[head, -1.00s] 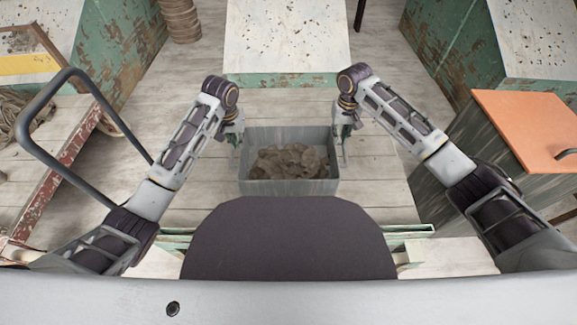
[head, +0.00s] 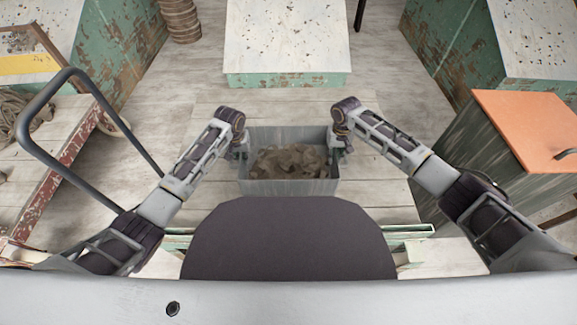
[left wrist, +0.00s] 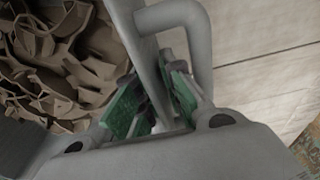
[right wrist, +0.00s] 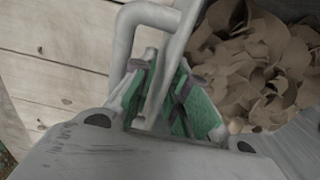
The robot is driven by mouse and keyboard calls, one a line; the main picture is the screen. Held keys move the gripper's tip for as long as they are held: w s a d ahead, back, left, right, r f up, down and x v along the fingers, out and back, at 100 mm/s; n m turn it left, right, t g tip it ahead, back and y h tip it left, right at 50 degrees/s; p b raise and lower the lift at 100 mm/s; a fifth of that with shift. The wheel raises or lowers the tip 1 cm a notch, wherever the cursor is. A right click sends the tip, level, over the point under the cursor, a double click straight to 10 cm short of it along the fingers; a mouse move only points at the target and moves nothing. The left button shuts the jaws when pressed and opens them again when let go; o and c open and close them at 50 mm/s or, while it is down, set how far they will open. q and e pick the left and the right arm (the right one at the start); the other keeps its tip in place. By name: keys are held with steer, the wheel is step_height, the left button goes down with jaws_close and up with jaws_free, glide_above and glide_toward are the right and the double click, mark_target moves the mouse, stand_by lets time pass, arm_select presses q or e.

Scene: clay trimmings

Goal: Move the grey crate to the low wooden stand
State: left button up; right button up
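The grey crate (head: 290,187) stands upright in front of me on a pale plank surface, filled with brown clay trimmings (head: 287,161). My left gripper (head: 240,150) is at its left side and my right gripper (head: 338,146) at its right side. In the left wrist view, green finger pads (left wrist: 155,98) straddle the crate's wall beside a bar handle (left wrist: 200,40). In the right wrist view, the pads (right wrist: 165,100) likewise straddle the opposite wall beside its handle (right wrist: 128,35). Both grippers look open, with gaps around the walls. I cannot identify the low wooden stand with certainty.
A flat trolley (head: 75,150) with a dark tubular handle (head: 70,75) stands at left. A green block with a speckled top (head: 287,40) stands beyond the crate. A cabinet with an orange top (head: 530,125) is at right. Plank floor is clear around the crate.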

steer(key=shift+f, duration=0.85)
jaws_close()
steer(key=shift+r, duration=0.1)
